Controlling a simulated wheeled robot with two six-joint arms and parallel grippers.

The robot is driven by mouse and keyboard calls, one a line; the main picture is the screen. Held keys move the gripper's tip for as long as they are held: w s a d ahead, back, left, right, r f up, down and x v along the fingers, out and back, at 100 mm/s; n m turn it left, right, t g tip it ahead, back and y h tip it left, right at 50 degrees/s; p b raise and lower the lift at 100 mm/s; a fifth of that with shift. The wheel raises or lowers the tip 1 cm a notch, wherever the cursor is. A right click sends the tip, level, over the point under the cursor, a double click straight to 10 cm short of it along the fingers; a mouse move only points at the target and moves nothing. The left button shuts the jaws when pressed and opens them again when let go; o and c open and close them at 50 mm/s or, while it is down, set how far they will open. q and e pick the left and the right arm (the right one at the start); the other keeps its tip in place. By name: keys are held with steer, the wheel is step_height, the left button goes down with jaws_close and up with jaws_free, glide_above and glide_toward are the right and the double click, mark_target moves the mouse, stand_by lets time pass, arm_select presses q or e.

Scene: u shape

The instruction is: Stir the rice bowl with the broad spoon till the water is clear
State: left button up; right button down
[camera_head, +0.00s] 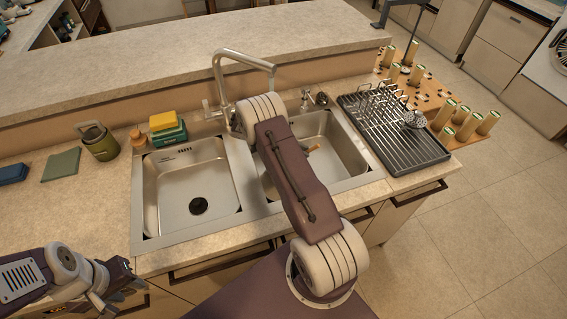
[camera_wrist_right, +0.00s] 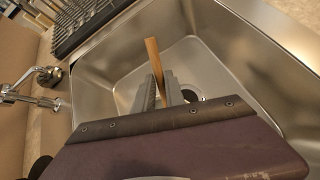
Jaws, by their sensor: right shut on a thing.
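My right gripper (camera_wrist_right: 161,88) is shut on a slim wooden handle (camera_wrist_right: 154,58) inside the steel right basin (camera_wrist_right: 215,80). No rice bowl or water shows in either view. My left gripper (camera_head: 120,291) is at the lower left of the head view, in front of the counter, with its fingers apart and empty.
The left basin (camera_head: 190,190) is empty. A tall faucet (camera_head: 218,80) stands behind the basins. A dark drying rack (camera_head: 395,125) is on the right, with several upright cylinders beyond it. Sponges (camera_head: 165,128), a green canister (camera_head: 99,142) and folded cloths (camera_head: 61,164) stand left.

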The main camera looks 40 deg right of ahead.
mark_target(317, 146)
steer(key=s+d+r+p, duration=0.1)
steer(key=r, duration=0.1)
steer(key=s+d+r+p, duration=0.1)
steer(key=r+p, duration=0.1)
steer(key=s+d+r+p, duration=0.1)
steer(key=r+p, duration=0.1)
steer(key=shift+s+d+r, duration=0.1)
steer(key=shift+s+d, duration=0.05)
steer(key=shift+s, duration=0.15)
steer(key=shift+s+d+r+p, duration=0.4)
steer(key=shift+r+p, duration=0.05)
steer(key=shift+r, duration=0.05)
steer(key=s+a+r+p, duration=0.1)
steer(key=s+r+p, duration=0.2)
steer(key=s+r, duration=0.1)
steer(key=shift+s+a, duration=0.3)
steer(key=shift+s, duration=0.1)
stand_by(0.5)
